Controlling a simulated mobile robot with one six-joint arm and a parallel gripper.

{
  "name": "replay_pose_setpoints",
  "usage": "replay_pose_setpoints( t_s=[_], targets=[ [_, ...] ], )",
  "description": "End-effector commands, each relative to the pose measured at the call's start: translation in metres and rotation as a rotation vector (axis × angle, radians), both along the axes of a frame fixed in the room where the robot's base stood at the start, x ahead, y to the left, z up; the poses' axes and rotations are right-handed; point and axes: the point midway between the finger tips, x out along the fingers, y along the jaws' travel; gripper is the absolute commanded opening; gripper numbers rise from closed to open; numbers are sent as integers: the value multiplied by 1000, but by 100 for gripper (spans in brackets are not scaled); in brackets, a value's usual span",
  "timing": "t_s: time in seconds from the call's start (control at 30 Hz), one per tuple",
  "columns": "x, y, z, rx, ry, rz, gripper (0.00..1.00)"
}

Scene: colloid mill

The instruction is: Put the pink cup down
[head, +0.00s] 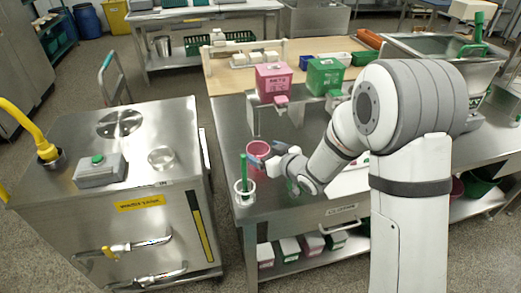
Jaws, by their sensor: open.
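The pink cup (259,149) is near the left front part of the steel table (226,130). It looks upright and appears to stand on the tabletop. My gripper (257,162) is at the cup's near side, its blue-tipped fingers open and overlapping the cup in the picture. I cannot tell whether a finger touches the cup. The gripper hides part of the cup's middle.
A white container (244,191) with a green-handled tool stands just in front, by the table corner. Pink (273,81) and green (325,76) dispensers stand behind. A steel machine (140,160) is left, across a narrow gap. Steel tabletop left of the cup is clear.

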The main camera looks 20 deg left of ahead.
Motion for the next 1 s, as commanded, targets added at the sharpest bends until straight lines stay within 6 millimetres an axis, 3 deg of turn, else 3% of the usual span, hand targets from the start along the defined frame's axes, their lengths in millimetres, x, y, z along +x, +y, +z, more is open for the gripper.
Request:
replay_pose_setpoints(
  t_s=[0.3, 0.5, 0.77, 0.87, 1.0],
  targets=[
    [-35, -51, 20, 2, -1, -3, 85],
    [-45, -63, 24, 1, 0, -1, 85],
    [-43, -70, 26, -17, 1, -23, 85],
    [-34, -92, 32, -79, 8, -105, 85],
    [-24, -155, 46, -228, 69, -318, 85]
  ],
)
